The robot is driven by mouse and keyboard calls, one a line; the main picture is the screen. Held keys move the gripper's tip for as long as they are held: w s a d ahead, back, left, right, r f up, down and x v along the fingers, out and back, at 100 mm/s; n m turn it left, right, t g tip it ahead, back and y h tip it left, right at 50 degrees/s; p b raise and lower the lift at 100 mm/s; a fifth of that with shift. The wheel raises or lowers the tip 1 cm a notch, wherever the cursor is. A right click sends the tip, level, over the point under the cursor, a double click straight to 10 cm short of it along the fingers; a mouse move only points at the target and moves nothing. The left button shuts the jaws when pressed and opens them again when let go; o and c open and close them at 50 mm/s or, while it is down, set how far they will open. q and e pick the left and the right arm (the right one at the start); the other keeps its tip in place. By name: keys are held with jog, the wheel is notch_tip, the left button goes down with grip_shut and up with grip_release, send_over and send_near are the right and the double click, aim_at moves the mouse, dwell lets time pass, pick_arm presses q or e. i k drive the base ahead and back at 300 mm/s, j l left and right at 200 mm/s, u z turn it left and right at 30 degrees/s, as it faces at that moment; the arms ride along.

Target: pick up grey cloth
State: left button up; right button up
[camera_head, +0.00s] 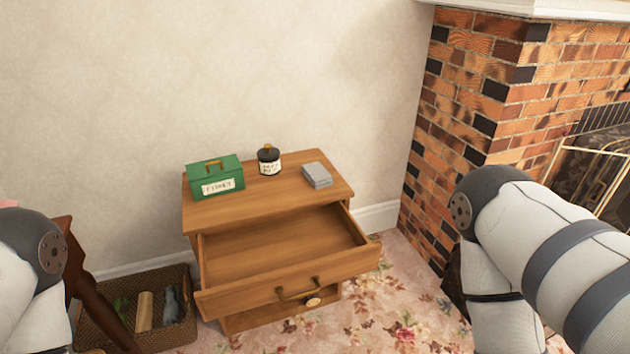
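A folded grey cloth (317,175) lies on the right side of the top of a small wooden cabinet (262,208). Nothing touches it or covers it. My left arm shows at the left edge and my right arm at the right. Neither gripper's fingers can be made out, and both arms are well away from the cloth.
A green box (215,181) with a handle and a dark-lidded jar (269,161) share the cabinet top. The cabinet's drawer (290,292) is pulled open and looks empty. A wicker basket (186,336) with several items stands left. A brick fireplace (480,100) stands right.

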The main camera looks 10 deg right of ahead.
aim_at(315, 172)
jog(key=l+z, duration=0.4)
jog(key=i+l+z, duration=0.1)
jog(key=z, duration=0.35)
jog(key=i+l+z, duration=0.2)
jog(key=z, duration=0.2)
jog(key=i+j, duration=0.2)
jog(key=j, duration=0.2)
jog(key=i+j, duration=0.2)
jog(key=j, duration=0.2)
jog(key=i+j, duration=0.2)
jog(key=j, duration=0.2)
